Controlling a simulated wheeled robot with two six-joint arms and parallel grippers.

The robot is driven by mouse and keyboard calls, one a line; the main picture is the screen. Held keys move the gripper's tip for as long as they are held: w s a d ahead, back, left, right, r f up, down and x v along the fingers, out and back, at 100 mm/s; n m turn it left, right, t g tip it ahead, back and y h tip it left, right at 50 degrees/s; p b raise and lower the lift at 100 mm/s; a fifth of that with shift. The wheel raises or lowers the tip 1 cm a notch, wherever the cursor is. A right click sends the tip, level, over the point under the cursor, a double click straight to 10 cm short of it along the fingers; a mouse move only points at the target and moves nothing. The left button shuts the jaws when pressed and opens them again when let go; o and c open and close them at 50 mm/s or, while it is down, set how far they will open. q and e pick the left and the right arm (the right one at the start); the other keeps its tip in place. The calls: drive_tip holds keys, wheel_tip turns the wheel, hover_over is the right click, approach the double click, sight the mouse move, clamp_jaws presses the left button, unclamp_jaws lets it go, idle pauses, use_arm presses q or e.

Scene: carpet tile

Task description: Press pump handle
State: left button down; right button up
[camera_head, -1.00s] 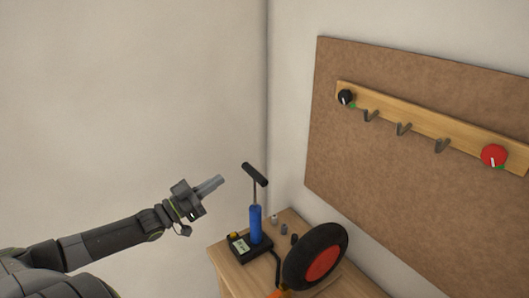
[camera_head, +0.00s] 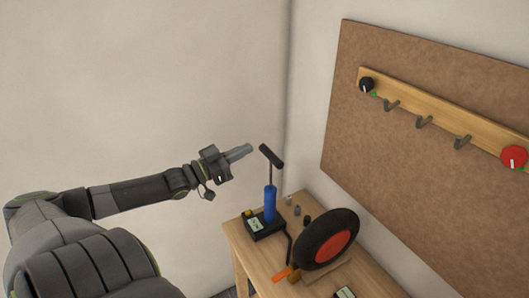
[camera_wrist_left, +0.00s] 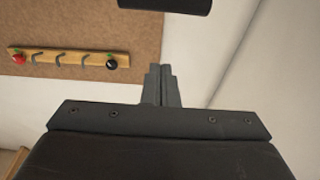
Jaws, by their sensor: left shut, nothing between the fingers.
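A bicycle-style pump with a blue barrel (camera_head: 270,204) stands upright on a black base at the left end of the wooden table. Its black T-shaped handle (camera_head: 271,157) is raised on a thin rod above the barrel. In the left wrist view the handle (camera_wrist_left: 165,4) shows as a dark bar at the top edge, beyond the fingertips. My left gripper (camera_head: 247,149) is shut and empty. In the head view its fingertips point at the handle from the left, with a small gap between them. My right gripper is not in view.
A black wheel with a red centre (camera_head: 325,241) stands on the wooden table (camera_head: 262,263), right of the pump. Small grey and black pieces (camera_head: 298,211) sit behind the pump. A pegboard (camera_head: 400,150) with a hook rail (camera_head: 445,117) and knobs hangs on the wall.

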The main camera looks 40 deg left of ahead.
use_arm(q)
drive_tip(key=r+b, duration=0.1)
drive_tip(key=b, duration=0.1)
hover_over(271, 171)
drive_tip(key=s+a, duration=0.1)
drive_tip(key=f, duration=0.3)
drive_tip(key=shift+s+a+f, duration=0.1)
drive_tip(key=shift+s+f, duration=0.25)
drive_tip(key=shift+f, duration=0.1)
wheel_tip(271, 171, down, 13)
drive_tip(key=b, duration=1)
drive_tip(key=shift+r+b, duration=0.2)
drive_tip(key=shift+b, duration=0.1)
drive_tip(key=shift+s, duration=0.1)
